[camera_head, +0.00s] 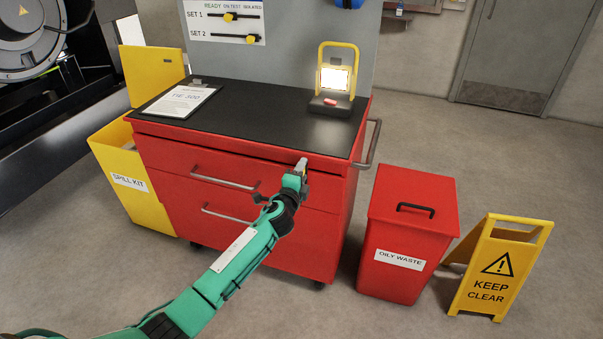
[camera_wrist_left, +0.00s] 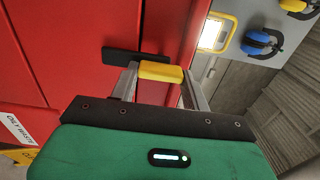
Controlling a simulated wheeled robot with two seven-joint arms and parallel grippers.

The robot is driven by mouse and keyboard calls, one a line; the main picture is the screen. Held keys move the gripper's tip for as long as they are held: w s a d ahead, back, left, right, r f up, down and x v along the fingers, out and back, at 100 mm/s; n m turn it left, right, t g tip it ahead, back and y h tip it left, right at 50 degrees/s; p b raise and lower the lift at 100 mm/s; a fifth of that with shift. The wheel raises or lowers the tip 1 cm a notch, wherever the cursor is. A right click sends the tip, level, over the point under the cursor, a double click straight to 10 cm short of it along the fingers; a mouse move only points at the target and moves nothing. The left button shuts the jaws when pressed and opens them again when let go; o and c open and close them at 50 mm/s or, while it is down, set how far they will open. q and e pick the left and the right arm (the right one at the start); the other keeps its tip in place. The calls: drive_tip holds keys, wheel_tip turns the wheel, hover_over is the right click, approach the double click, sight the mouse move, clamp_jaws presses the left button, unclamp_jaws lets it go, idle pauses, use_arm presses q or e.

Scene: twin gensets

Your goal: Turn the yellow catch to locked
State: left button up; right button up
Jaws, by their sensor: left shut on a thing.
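The yellow catch (camera_wrist_left: 160,72) shows in the left wrist view, in front of a dark backing plate (camera_wrist_left: 122,57) on the red front of the tool cabinet (camera_head: 225,166). My left gripper (camera_wrist_left: 160,78) has its two metal fingers on either side of the catch and is shut on it. In the head view my left gripper (camera_head: 301,166) is at the upper right of the cabinet's front, just below the black top. It hides the catch there. I cannot read any locked mark. My right gripper is in neither view.
A red oily waste bin (camera_head: 408,225) and a yellow keep-clear sign (camera_head: 497,268) stand right of the cabinet. A yellow spill kit bin (camera_head: 132,185) stands left. A lit lamp (camera_head: 336,77) and a clipboard (camera_head: 181,100) are on the black top. Floor is free in front.

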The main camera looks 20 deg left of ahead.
use_arm(q)
drive_tip(key=shift+f, duration=0.1)
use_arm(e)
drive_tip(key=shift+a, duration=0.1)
use_arm(q)
drive_tip(key=o, duration=1.4)
drive_tip(key=s, duration=1.3)
drive_tip(key=shift+s+a, duration=0.25)
drive_tip(key=shift+s, duration=0.15)
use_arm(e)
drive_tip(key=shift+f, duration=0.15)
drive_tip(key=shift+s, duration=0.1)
